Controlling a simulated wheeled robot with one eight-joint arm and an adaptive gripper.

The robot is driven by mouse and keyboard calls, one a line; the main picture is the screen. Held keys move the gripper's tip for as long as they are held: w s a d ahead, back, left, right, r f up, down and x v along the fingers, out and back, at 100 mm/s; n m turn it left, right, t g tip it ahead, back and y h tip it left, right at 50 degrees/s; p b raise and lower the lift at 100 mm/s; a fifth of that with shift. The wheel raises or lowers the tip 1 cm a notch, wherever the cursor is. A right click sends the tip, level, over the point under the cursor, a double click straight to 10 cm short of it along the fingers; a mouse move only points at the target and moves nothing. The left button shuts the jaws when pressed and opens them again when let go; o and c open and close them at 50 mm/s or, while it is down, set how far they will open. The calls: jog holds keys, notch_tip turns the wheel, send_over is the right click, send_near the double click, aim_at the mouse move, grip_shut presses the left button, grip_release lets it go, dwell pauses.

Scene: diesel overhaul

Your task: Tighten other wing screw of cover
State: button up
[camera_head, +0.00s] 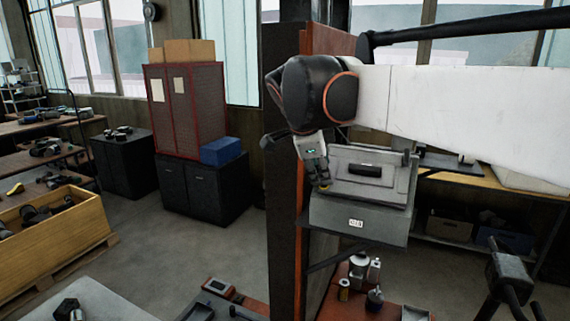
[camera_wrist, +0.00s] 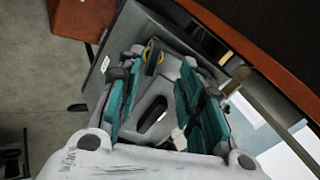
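A grey cover (camera_head: 372,163) with a dark recessed handle (camera_head: 365,170) sits on a grey box (camera_head: 357,218) fixed to the upright panel. My gripper (camera_head: 321,185) is at the cover's left side and points down. A dark wing screw with a yellow ring (camera_wrist: 153,57) shows between my fingertips in the wrist view. The teal fingers of my gripper (camera_wrist: 160,62) stand apart, with a visible gap around the screw. I cannot tell whether a finger touches it. The cover (camera_wrist: 165,90) and its handle slot lie below the fingers.
A tall dark and rust-red panel (camera_head: 284,150) stands immediately left of the box. A shelf bench (camera_head: 480,182) with bins is behind on the right. Bottles and cans (camera_head: 362,272) stand below the box. Open floor (camera_head: 190,255) lies to the left.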

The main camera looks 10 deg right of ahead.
jog(key=s+a+r+n+p, duration=0.2)
jog(key=s+r+n, duration=0.1)
jog(key=f+n+b, duration=0.1)
jog(key=n, duration=0.9)
jog(key=w+d+f+n+b, duration=0.1)
jog(key=n, duration=1)
jog(key=w+f+n+b, duration=0.1)
jog(key=f+n, duration=0.1)
jog(key=n, duration=0.9)
jog(key=shift+d, duration=0.35)
jog(key=shift+w+d, duration=0.1)
jog(key=shift+d, duration=0.1)
